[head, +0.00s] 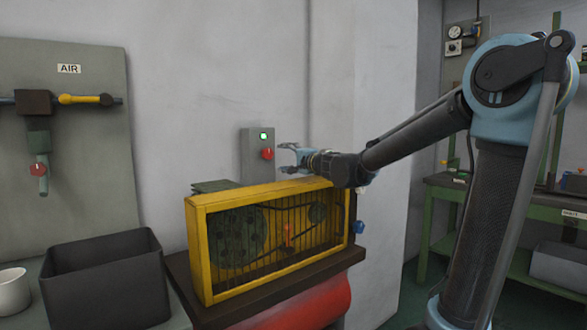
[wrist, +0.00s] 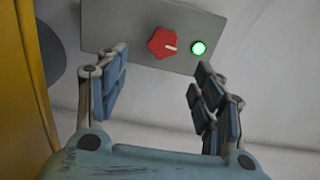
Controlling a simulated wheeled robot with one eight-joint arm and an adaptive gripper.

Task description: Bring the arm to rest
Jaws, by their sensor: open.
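My gripper (head: 290,158) is at the end of my outstretched arm, above the yellow-framed guard and close to the grey switch box (head: 255,150) on the wall. In the wrist view my gripper (wrist: 157,85) is open, with blue-padded fingers apart and nothing between them. A red knob (wrist: 164,43) with a white mark sits on the box, just beyond the fingertips. A green lamp (wrist: 198,48) beside it is lit. The knob (head: 267,153) and lamp (head: 263,136) also show in the head view. I cannot tell from the head view how far the fingertips are from the knob.
The yellow guard (head: 195,255) covers pulleys and a belt under my forearm. A dark bin (head: 105,290) and a white cup (head: 13,292) stand at the left. An air valve panel (head: 85,140) hangs on the wall. A green bench (head: 545,212) stands at the right.

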